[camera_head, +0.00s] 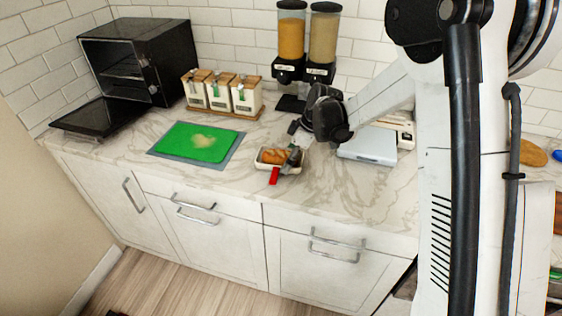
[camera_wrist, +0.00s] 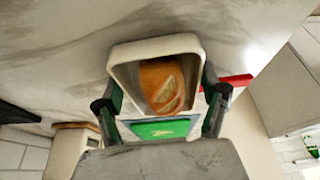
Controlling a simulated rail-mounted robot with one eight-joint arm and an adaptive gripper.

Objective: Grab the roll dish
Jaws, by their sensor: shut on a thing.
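The roll dish is a small white tray (camera_head: 265,166) with a browned bread roll (camera_head: 274,157) in it, near the front edge of the counter. In the wrist view the dish (camera_wrist: 150,47) fills the upper middle, with the roll (camera_wrist: 161,84) inside. My gripper (camera_head: 292,156) reaches down to the dish from the right. In the wrist view its two fingers (camera_wrist: 160,100) are at the dish's opposite sides, shut on it. I cannot tell whether the dish is clear of the counter.
A red object (camera_head: 274,176) is right beside the dish. A green board (camera_head: 195,142) lies to the left. Canisters (camera_head: 220,92), two dispensers (camera_head: 306,40) and an open black oven (camera_head: 135,60) stand behind. A pale flat appliance (camera_head: 367,146) is to the right.

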